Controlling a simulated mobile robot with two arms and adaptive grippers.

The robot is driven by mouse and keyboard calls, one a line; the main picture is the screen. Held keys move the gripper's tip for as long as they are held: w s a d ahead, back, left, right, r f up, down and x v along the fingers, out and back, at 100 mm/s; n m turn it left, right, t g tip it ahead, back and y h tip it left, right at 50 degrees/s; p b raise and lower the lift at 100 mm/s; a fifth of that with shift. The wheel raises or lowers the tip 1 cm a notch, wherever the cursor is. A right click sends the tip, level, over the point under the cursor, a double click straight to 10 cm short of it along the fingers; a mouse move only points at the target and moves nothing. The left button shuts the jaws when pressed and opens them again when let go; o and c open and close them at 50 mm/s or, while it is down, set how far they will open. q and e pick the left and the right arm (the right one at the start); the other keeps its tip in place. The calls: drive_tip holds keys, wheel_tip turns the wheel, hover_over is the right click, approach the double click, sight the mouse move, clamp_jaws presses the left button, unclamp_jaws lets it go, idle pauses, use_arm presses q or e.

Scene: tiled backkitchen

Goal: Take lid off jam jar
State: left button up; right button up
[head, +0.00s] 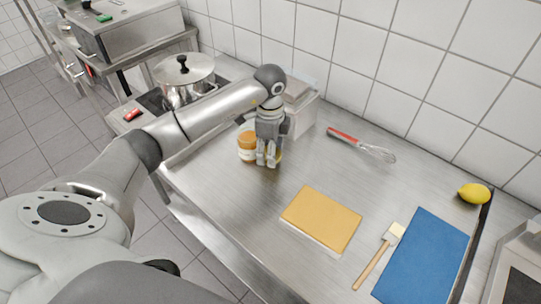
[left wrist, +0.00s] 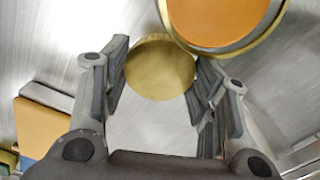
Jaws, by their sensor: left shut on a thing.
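My left gripper (head: 267,163) points down at the jars on the steel counter. In the left wrist view its fingers (left wrist: 160,82) are shut on a round gold lid (left wrist: 160,68). Whether the lid still sits on a jar below cannot be told, as the fingers hide most of what is there in the head view. An orange-brown jar (head: 247,147) with a pale label stands just left of the gripper. In the left wrist view a larger orange disc with a gold rim (left wrist: 222,18) lies close beside the lid. My right gripper is not in view.
A metal container (head: 302,112) stands close behind the gripper. A pot (head: 186,82) is on the stove at left. A whisk (head: 365,146), yellow board (head: 322,218), brush (head: 380,254), blue mat (head: 424,258) and lemon (head: 474,193) lie to the right. The counter between is bare.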

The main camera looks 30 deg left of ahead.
use_arm(q)
wheel_tip(320, 180, down, 3)
drive_tip(key=shift+w+f+p, duration=0.1)
drive_tip(key=shift+w+p, duration=0.05)
drive_tip(key=shift+p, duration=0.4)
drive_tip(key=shift+f, duration=0.15)
drive_tip(key=shift+f, duration=0.2)
drive_tip(key=o, duration=1.1)
drive_tip(key=shift+r, duration=0.1)
